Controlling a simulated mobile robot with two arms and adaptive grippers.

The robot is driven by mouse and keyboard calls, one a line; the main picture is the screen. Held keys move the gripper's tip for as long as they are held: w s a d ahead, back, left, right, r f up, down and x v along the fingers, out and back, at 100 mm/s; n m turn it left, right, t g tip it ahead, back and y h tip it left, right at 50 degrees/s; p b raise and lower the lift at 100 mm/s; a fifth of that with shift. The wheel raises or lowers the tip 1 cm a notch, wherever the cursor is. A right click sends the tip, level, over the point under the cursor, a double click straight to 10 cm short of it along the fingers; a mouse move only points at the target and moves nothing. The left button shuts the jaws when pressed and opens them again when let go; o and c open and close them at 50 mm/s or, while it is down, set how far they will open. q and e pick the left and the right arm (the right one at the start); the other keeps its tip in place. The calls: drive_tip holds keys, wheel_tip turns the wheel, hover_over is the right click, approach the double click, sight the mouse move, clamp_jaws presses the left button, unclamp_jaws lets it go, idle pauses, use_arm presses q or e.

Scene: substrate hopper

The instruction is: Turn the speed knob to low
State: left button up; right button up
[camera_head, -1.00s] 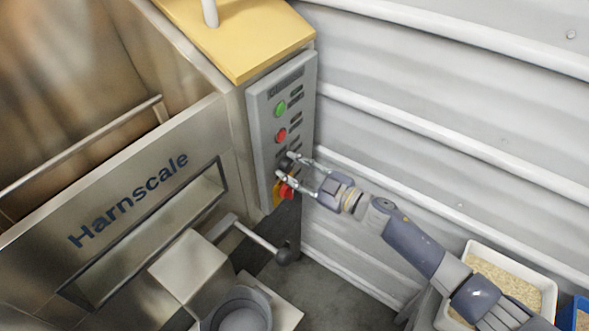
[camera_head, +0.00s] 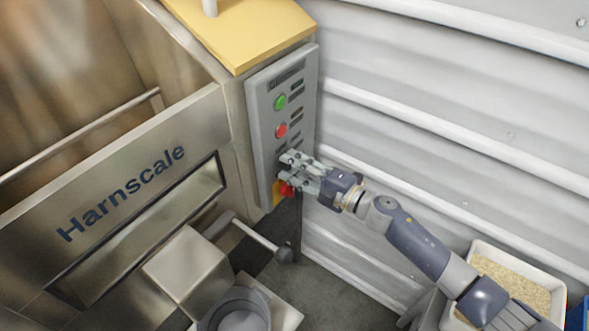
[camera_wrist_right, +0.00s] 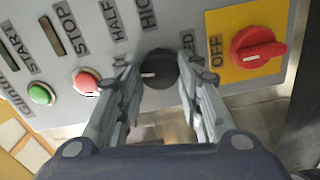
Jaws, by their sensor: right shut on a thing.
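The black speed knob (camera_wrist_right: 159,69) sits on the grey control panel (camera_wrist_right: 185,35), with a white pointer mark toward the left of the wrist view. No LOW label can be read. My right gripper (camera_wrist_right: 157,80) is shut on the knob, one finger on each side. In the head view my right gripper (camera_head: 285,169) is at the lower part of the panel and its fingers hide the knob. My left gripper is not in view.
A red OFF switch (camera_wrist_right: 257,48) on a yellow plate is close beside the right finger. A red stop button (camera_wrist_right: 86,81) and a green start button (camera_wrist_right: 41,94) are on the other side. A white tray of grain (camera_head: 512,276) stands below my right arm.

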drive_tip(key=shift+f+n+b, duration=0.1)
drive_tip(key=shift+n+b, duration=0.2)
drive_tip(key=shift+n, duration=0.6)
drive_tip(key=o, duration=1.1)
drive_tip(key=shift+c, duration=0.2)
drive_tip(key=v, duration=1.2)
